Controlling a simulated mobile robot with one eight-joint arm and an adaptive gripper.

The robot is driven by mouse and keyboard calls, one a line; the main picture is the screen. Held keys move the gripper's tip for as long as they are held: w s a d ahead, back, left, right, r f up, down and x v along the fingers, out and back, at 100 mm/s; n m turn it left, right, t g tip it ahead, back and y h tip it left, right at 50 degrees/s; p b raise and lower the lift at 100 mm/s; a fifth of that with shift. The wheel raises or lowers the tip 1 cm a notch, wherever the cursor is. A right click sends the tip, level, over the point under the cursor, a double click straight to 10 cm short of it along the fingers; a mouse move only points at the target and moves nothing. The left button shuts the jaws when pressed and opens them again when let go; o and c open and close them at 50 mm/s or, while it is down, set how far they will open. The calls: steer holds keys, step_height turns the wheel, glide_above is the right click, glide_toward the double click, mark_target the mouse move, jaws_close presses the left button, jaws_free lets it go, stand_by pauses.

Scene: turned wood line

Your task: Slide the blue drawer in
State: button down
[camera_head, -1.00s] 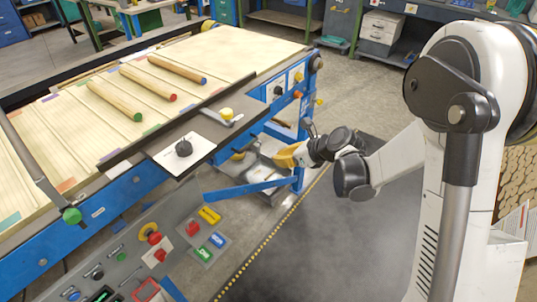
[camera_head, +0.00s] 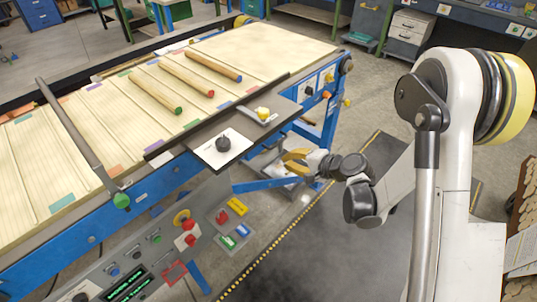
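My gripper (camera_head: 290,161) with yellow fingers is at the right end of the blue-framed table, low beside its corner. Its fingers look spread apart with nothing between them. No pulled-out blue drawer can be made out for certain. A blue cabinet (camera_head: 40,15) stands at the far back left, partly cut off by the frame, and I cannot tell whether one of its drawers is out. My gripper is far from it.
The table (camera_head: 265,45) carries several wooden rods, one of them with a green end (camera_head: 156,93). A control panel (camera_head: 150,250) with buttons is at the front. A dark mat (camera_head: 320,240) lies on clear floor.

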mark_target(256, 150)
steer(key=b+x, duration=0.1)
steer(key=x, duration=0.3)
steer(key=b+x, duration=0.1)
steer(key=x, duration=0.3)
steer(key=r+b+x, duration=0.1)
steer(key=x, duration=0.3)
steer(key=shift+w+a+b, duration=0.15)
steer(key=shift+a+b, duration=0.05)
steer(key=shift+b, duration=0.2)
steer(key=shift+w+a+r, duration=0.1)
steer(key=shift+w+a, duration=0.35)
steer(key=shift+a, duration=0.05)
steer(key=shift+w+a+b, duration=0.3)
steer(key=shift+w+a, duration=0.5)
steer(key=shift+a, duration=0.25)
steer(key=shift+d, duration=0.1)
